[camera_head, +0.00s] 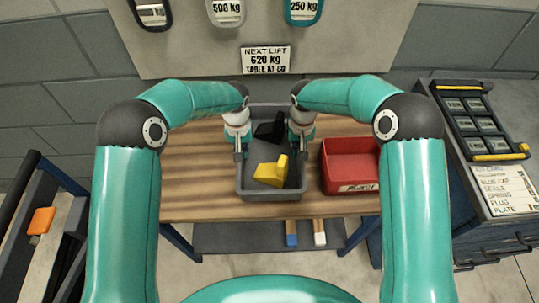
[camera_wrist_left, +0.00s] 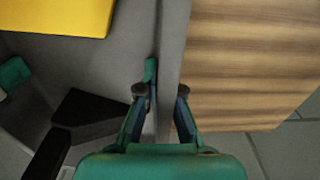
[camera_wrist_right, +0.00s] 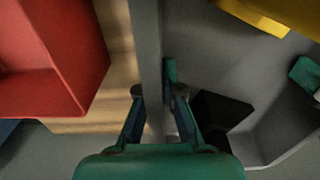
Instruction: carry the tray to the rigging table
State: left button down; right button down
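The grey tray (camera_head: 270,196) is over the wooden table (camera_head: 195,190), with a yellow block (camera_head: 272,171) and a black piece (camera_head: 270,128) inside. My left gripper (camera_head: 239,152) straddles the tray's left wall, and my right gripper (camera_head: 301,147) straddles its right wall. In the left wrist view, the fingers (camera_wrist_left: 161,92) close on the wall, one inside and one outside. The right wrist view shows the same hold with the right fingers (camera_wrist_right: 159,92). The outer fingertips are partly hidden. I cannot tell whether the tray's bottom touches the wood.
A red bin (camera_head: 350,166) stands close to the tray's right. A cabinet with a black case (camera_head: 480,120) and a printed list (camera_head: 507,188) is at right. A dark cart with an orange item (camera_head: 41,220) is at left. Bare wood lies left of the tray.

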pick_arm(q)
jog(key=shift+w+a+r, duration=0.1)
jog(key=shift+a, duration=0.1)
pick_arm(e)
jog(key=shift+w+a+r, duration=0.1)
jog(key=shift+w+a, duration=0.1)
jog(key=shift+a, duration=0.2)
pick_arm(q)
jog(key=shift+f, duration=0.2)
pick_arm(e)
jog(key=shift+d, duration=0.1)
